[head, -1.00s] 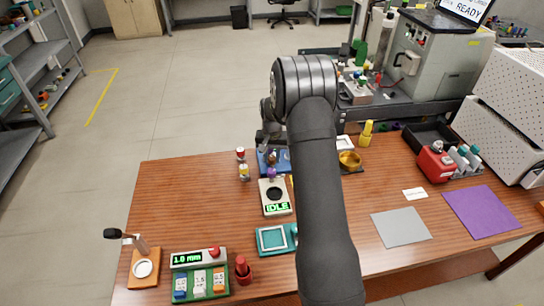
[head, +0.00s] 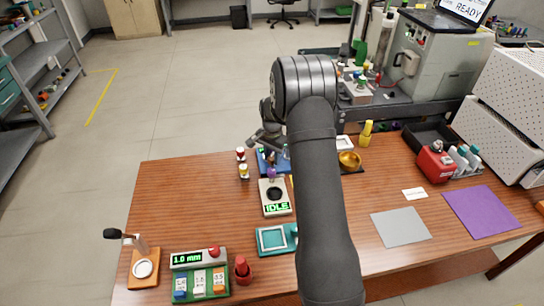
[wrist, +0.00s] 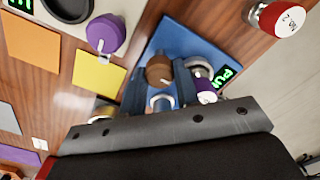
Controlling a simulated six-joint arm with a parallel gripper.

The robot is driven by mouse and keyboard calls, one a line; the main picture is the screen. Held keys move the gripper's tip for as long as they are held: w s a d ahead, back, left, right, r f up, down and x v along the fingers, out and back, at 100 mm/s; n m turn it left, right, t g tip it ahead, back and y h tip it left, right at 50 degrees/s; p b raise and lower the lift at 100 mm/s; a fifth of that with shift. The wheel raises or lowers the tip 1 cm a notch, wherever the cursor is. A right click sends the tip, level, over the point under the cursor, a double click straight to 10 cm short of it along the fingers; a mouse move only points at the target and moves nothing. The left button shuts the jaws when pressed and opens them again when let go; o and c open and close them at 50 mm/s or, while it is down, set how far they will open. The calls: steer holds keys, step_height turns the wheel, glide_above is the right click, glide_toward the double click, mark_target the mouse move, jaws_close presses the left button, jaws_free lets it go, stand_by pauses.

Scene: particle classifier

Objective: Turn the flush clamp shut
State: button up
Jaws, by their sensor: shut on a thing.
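A blue unit (wrist: 190,45) with a green display carries a brown knob (wrist: 158,68), grey round parts and a purple-and-white knob (wrist: 205,92). The flush clamp appears to be the brown-knobbed part; no label confirms it. My gripper (wrist: 159,82) reaches over the unit, its fingers on either side of the brown knob, and is shut on it. The fingers hide part of the unit. In the head view the blue unit (head: 266,167) is partly hidden by my wrist, and the fingertips are hard to make out.
Left of the blue unit stand a red-capped jar (head: 240,154) and a yellow-marked jar (head: 244,172). In front is a white device (head: 275,197) reading IDLE, with a purple knob (head: 271,173). A gold bowl (head: 349,160) stands to the right.

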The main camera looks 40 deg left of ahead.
mark_target(272, 157)
stand_by(0.3)
steer(key=o, duration=1)
step_height(272, 157, up, 18)
steer(key=shift+f, duration=0.25)
steer(key=shift+f, duration=0.1)
step_height(272, 157, down, 17)
steer(key=shift+f, duration=0.15)
stand_by(0.4)
